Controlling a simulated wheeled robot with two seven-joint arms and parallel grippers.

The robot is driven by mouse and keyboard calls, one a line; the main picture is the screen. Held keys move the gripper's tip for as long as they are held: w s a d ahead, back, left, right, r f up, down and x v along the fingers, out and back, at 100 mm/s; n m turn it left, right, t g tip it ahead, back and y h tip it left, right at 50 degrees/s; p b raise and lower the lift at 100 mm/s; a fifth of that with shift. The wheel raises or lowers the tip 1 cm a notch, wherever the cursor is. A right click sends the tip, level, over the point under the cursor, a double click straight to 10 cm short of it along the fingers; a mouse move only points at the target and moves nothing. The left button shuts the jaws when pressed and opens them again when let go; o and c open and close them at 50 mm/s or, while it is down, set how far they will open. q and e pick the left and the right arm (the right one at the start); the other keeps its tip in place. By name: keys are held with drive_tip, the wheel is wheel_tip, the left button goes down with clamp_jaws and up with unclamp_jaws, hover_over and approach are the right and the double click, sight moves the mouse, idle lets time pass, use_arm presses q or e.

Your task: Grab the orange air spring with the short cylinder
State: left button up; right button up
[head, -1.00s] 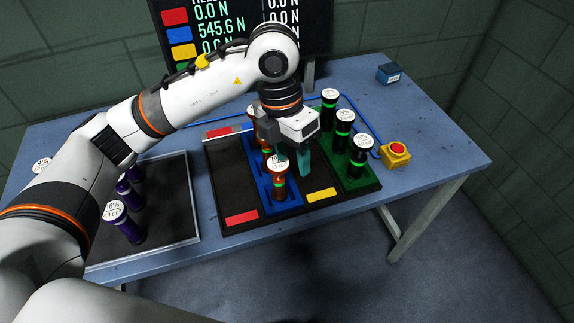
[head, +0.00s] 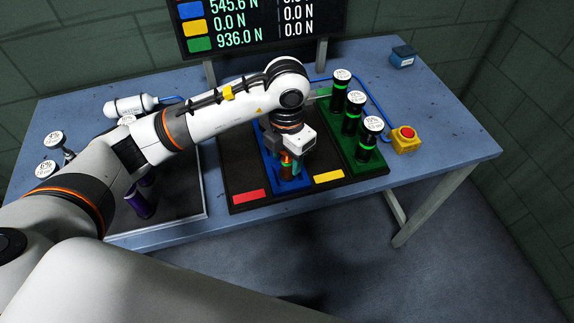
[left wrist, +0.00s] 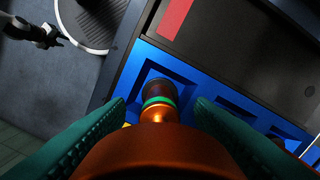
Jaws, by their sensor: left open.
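An orange air spring (head: 286,173) stands upright in the front of the blue tray (head: 291,185), mostly hidden under my left gripper (head: 286,164) in the head view. The left wrist view shows its orange body (left wrist: 158,150) close up, narrowing to a dark part with a green ring, in a square blue recess (left wrist: 150,72). The teal fingers of my left gripper (left wrist: 160,125) are open, one on either side of the spring. Other orange springs seem hidden behind my arm, so I cannot compare cylinder lengths.
Several black springs with green rings, one in front (head: 368,140), stand in the green tray (head: 367,167) to the right. A purple spring (head: 138,204) stands at left, partly behind my arm. A yellow box with a red button (head: 404,138) sits right. The display (head: 262,25) stands behind.

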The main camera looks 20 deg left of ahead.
use_arm(q)
drive_tip(key=shift+f, duration=0.45)
drive_tip(key=shift+c, duration=0.2)
drive_tip(key=c, duration=0.7)
